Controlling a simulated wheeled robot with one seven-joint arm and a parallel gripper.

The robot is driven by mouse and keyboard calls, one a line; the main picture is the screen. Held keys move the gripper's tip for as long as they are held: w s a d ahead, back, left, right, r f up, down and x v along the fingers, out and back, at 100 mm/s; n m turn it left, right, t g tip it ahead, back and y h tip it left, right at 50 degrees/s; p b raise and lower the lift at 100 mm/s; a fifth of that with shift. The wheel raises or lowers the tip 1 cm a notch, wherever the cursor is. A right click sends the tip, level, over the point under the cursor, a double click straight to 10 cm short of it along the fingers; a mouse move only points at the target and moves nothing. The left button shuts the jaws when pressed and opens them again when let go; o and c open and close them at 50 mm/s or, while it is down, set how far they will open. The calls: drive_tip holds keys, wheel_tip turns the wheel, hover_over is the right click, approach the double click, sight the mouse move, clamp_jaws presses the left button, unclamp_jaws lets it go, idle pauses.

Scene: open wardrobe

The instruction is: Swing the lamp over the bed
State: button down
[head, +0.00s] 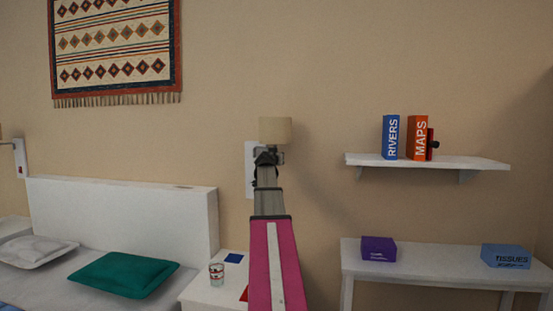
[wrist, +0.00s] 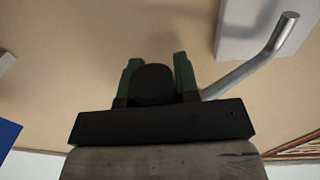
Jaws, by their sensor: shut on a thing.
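The wall lamp has a cream shade (head: 275,130) and a white wall plate (head: 250,168), above the nightstand and right of the bed (head: 125,215). My gripper (head: 267,157) is at the lamp just below the shade. In the wrist view my gripper's green fingers (wrist: 157,80) stand either side of a dark round part (wrist: 153,86) of the lamp, shut on it. The lamp's silver bent arm (wrist: 255,62) runs from the fingers up to the right. My arm hides part of the lamp's mount in the head view.
A nightstand (head: 205,292) with a glass (head: 216,273) stands beside the bed, partly behind my arm. A shelf (head: 430,163) with books is at right, above a white table (head: 425,267) with boxes. Another wall fitting (head: 19,158) shows at far left.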

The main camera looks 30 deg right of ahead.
drive_tip(key=shift+w+a+r, duration=0.1)
drive_tip(key=shift+w, duration=0.3)
drive_tip(key=c, duration=0.8)
unclamp_jaws()
drive_tip(key=shift+w, duration=0.1)
drive_tip(key=shift+c, duration=0.2)
drive_tip(key=shift+s, duration=0.2)
drive_tip(key=v, duration=1)
drive_tip(key=shift+s+a, duration=0.2)
drive_tip(key=shift+a, duration=0.1)
